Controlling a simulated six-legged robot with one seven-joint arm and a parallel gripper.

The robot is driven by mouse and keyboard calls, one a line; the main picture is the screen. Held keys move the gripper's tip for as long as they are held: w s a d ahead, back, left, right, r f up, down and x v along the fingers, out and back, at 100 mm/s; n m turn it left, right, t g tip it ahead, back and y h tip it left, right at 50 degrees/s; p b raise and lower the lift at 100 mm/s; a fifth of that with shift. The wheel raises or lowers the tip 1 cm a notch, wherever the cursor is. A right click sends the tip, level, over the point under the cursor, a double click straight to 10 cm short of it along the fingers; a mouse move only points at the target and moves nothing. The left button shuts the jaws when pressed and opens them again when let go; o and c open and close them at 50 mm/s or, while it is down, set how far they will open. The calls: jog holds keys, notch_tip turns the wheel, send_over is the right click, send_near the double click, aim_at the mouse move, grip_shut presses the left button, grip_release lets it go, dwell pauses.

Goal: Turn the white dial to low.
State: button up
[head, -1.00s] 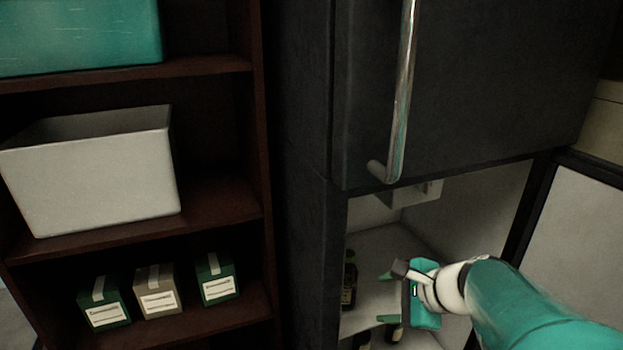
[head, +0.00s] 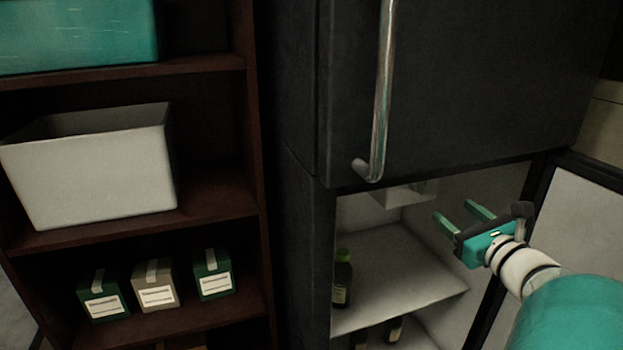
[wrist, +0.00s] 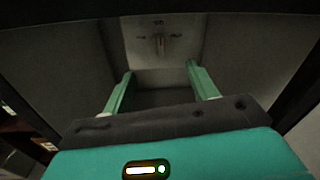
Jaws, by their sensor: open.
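The dial (wrist: 160,43) is a small pale upright knob on a light panel in the wrist view, with small markings around it too blurred to read. In the head view a white housing (head: 405,193) hangs under the top of the open lower fridge compartment; the dial's face cannot be made out there. My gripper (head: 457,212) is open and empty at the compartment's opening, right of the housing and slightly lower. In the wrist view my gripper (wrist: 160,70) has its two green fingers spread on either side below the dial, apart from it.
A dark bottle (head: 342,280) stands on the fridge shelf (head: 400,290) at the left. The open door (head: 580,210) is on the right, close to my arm. The closed upper door's handle (head: 383,100) hangs above. A dark bookcase (head: 225,200) with boxes stands left.

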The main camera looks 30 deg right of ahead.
aim_at(424, 189)
jog(key=w, duration=0.3)
jog(key=w+d, duration=0.1)
jog(key=w, duration=0.3)
jog(key=w+d, duration=0.1)
jog(key=w, duration=0.3)
jog(key=shift+w, duration=0.1)
jog(key=c, duration=1)
jog(key=shift+n, duration=0.3)
jog(key=n, duration=0.6)
jog(key=shift+f+t, duration=0.15)
jog(key=shift+t, duration=0.15)
jog(key=n, duration=0.4)
jog(key=shift+d+f+n+y, duration=0.1)
jog(key=shift+n+y, duration=0.3)
jog(key=shift+n, duration=1.6)
